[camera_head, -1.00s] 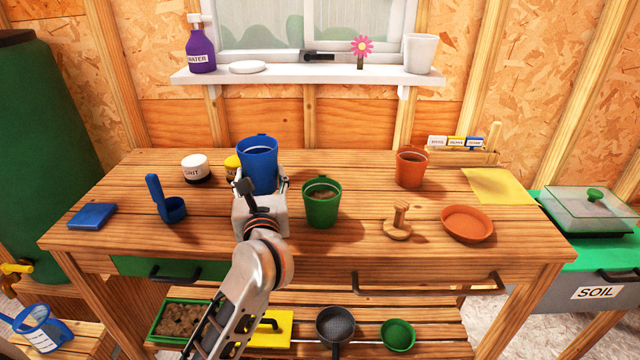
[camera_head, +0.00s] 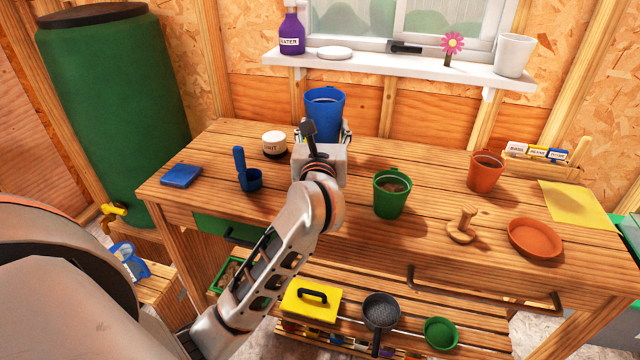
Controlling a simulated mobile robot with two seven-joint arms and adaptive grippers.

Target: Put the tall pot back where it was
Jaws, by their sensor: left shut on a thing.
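The tall pot is blue (camera_head: 324,112) and stands upright toward the back of the wooden bench. My left gripper (camera_head: 324,138) is shut on it from the front, and the gripper body hides its lower part. I cannot tell whether its base touches the bench top. The green pot with soil (camera_head: 391,194) stands to its right, apart from it. My right gripper is not in view.
A white-lidded grit jar (camera_head: 274,144) stands just left of the blue pot. A terracotta pot (camera_head: 485,171), wooden tamper (camera_head: 463,226) and saucer (camera_head: 535,238) stand right. The shelf (camera_head: 400,68) is above.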

